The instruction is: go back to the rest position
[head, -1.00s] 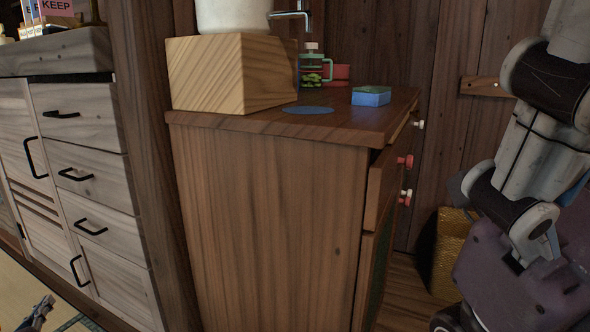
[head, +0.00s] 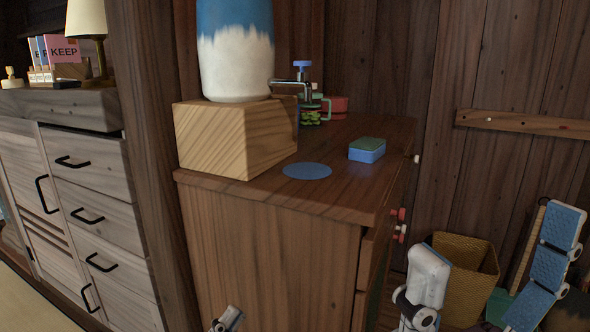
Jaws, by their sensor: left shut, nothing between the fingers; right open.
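My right gripper (head: 496,232) is in the lower right of the head view. Its two fingers are spread wide with nothing between them, and the blue pads of the right-hand finger show. It is in front of the woven basket and to the right of the brown cabinet (head: 270,245). Only the tip of my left gripper (head: 229,318) shows at the bottom edge, in front of the cabinet's side panel. It is shut and empty. The rest of the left arm is out of view.
On the cabinet top are a wooden block (head: 215,140) bearing a blue-and-white container (head: 235,60), a blue disc (head: 307,170), a green-and-blue sponge (head: 367,151) and a red cup (head: 337,104). A woven basket (head: 470,278) stands right of it. Pale drawers (head: 95,215) stand left.

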